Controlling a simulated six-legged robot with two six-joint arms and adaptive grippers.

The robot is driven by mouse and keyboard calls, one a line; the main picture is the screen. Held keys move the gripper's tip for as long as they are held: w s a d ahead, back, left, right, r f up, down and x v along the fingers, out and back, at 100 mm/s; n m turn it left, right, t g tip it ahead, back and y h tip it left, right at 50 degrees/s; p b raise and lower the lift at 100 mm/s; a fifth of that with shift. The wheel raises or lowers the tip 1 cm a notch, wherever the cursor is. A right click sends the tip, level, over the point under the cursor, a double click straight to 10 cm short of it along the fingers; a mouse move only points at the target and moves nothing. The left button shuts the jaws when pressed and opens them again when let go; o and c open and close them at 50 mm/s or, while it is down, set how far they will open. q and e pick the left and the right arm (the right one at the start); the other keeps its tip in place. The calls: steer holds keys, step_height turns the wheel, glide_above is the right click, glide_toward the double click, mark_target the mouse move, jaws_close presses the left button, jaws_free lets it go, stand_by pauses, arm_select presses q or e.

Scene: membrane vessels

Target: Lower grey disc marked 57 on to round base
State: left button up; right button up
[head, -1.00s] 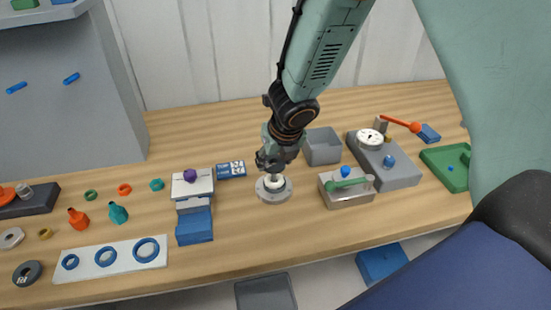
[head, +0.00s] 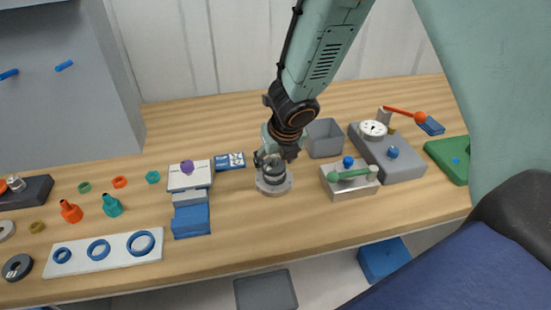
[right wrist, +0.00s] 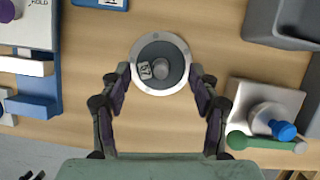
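The grey disc marked 57 (right wrist: 150,52) shows in the right wrist view as a dark round piece with a knob in its middle and a small label. It lies centred over the pale round base (right wrist: 162,91), whose rim shows all around it. In the head view the disc (head: 273,175) appears to rest on the base (head: 274,190), looking level. My right gripper (right wrist: 162,76) is directly above, its fingers on either side of the disc; a small gap shows between the fingertips and the disc's edge, so it looks open. My left gripper is not in view.
Right of the base stand a metal block with a green-handled part (head: 350,184), a grey bin (head: 324,139) and a grey block with a dial (head: 390,160). The wood in front of the base is clear.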

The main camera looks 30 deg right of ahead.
steer(key=shift+o, duration=1.4)
steer(key=shift+f, duration=0.1)
steer(key=shift+s+r, duration=0.1)
steer(key=shift+r, duration=0.25)
steer(key=shift+v, duration=1.05)
steer(key=v, duration=0.9)
